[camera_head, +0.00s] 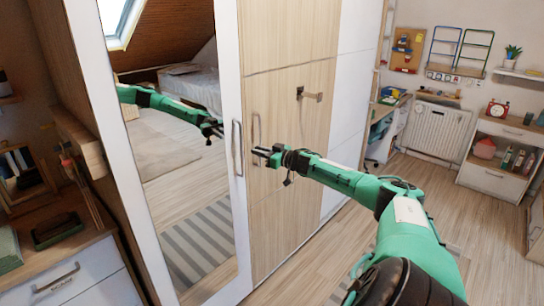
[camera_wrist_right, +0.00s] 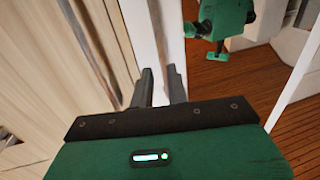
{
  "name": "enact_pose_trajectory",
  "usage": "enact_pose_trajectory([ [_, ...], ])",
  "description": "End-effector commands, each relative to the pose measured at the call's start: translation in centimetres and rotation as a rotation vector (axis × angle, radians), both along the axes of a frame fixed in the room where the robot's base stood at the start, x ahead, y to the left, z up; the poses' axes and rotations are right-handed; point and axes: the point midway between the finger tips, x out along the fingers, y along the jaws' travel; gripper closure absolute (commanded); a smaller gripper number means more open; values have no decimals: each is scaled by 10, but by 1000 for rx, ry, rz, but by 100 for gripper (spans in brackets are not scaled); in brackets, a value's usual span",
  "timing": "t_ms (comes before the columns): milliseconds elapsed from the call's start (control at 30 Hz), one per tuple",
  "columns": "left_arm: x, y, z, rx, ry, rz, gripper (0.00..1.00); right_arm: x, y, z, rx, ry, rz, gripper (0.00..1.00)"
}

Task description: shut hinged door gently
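The hinged door is a tall white-framed mirror door (camera_head: 178,170) on the wardrobe's left, with a slim vertical handle (camera_head: 237,148) near its right edge. Whether it stands slightly ajar is hard to tell. My right gripper (camera_head: 256,154) is just right of that handle, in front of the wooden panel. Its fingers are a little apart with nothing seen between them. In the right wrist view the fingers (camera_wrist_right: 162,88) point toward a white door-frame strip (camera_wrist_right: 144,35); contact cannot be told. The mirror reflects my green arm. My left gripper is not in view.
Wooden wardrobe panels (camera_head: 290,130) with a handle and a protruding knob (camera_head: 309,95) stand right of the mirror door. A drawer cabinet (camera_head: 65,270) is at lower left. Radiator (camera_head: 435,128) and shelf unit (camera_head: 500,155) are far right. The floor (camera_head: 310,265) before the wardrobe looks clear.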

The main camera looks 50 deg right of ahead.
Motion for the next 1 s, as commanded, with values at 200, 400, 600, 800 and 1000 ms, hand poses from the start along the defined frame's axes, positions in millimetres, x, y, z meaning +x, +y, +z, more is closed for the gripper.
enact_pose_trajectory([
  [200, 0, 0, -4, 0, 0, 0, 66, -18, -2, -2, -1, 3, -1, 84],
  [400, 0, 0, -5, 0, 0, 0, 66, -31, -3, -1, 0, 2, -1, 84],
  [600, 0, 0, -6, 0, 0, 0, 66, -42, -4, 0, -1, 1, -1, 84],
  [800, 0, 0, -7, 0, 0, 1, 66, -49, -5, 1, 0, 0, -1, 84],
  [1000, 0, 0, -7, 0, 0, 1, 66, -51, -5, 2, -2, -1, 0, 84],
])
